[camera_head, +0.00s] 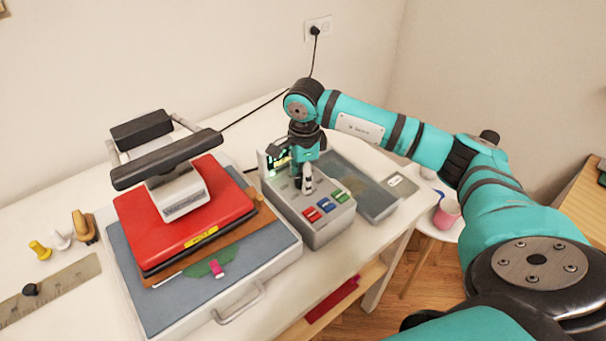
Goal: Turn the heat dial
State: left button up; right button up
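My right gripper (303,184) reaches down from above onto the top of a grey control box (323,228). Its fingers are small and dark here, and I cannot tell whether they are open or shut. The heat dial cannot be made out; the gripper covers that part of the panel. Red, blue and green buttons (326,205) show on the box's front part, and a lit display (276,161) stands at its back left, partly behind the gripper. My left gripper is not in view.
A red heat press (190,222) with a black handle stands left of the box. A grey tray (365,192) lies to the right. A black cable (262,105) runs to the wall outlet.

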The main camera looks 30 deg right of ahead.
jog(key=c, duration=0.9)
jog(key=shift+m, duration=0.3)
jog(key=shift+f+m+b, duration=0.1)
jog(key=shift+m+b, duration=0.2)
jog(key=shift+b, duration=0.1)
jog(key=m+b, duration=0.2)
jog(key=m, duration=0.2)
jog(key=m+b, duration=0.1)
jog(key=m, duration=0.2)
jog(key=shift+m+b, duration=0.4)
jog(key=shift+m, duration=1.4)
jog(key=shift+w, duration=0.1)
